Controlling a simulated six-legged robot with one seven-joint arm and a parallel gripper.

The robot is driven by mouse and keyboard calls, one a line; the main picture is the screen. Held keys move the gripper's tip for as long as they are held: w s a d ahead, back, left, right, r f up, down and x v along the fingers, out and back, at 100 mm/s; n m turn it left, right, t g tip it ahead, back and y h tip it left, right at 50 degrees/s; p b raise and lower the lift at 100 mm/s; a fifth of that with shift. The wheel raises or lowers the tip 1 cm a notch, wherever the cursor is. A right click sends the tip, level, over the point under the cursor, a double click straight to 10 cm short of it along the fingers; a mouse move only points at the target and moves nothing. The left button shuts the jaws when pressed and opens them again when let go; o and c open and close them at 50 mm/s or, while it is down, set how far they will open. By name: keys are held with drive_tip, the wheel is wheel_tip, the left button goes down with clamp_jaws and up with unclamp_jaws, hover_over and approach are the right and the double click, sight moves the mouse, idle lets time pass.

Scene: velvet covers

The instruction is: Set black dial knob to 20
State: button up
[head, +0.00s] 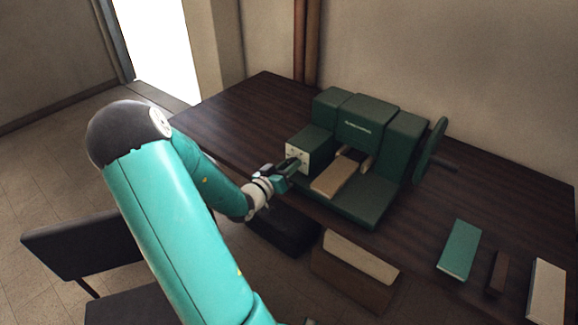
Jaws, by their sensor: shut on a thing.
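A dark green machine (362,125) stands on the dark wooden table. A cream panel (298,157) with small dark marks faces front on its left block. My gripper (291,168) reaches in from the left and is shut at the lower part of this panel, on the black dial knob. The jaws hide the knob, so its pointer and setting cannot be read.
A tan board (334,177) lies on the machine's bed, right of my gripper. A green handwheel (430,150) is on the machine's right side. A teal book (459,249), a brown block (498,272) and a white book (546,291) lie at the table's right.

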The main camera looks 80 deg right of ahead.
drive_tip(key=shift+n, duration=2.2)
drive_tip(key=o, duration=1)
drive_tip(key=shift+w+a, duration=0.1)
drive_tip(key=v, duration=1.3)
drive_tip(key=shift+w+a, duration=0.1)
drive_tip(key=shift+a, duration=0.2)
drive_tip(key=shift+w, duration=0.1)
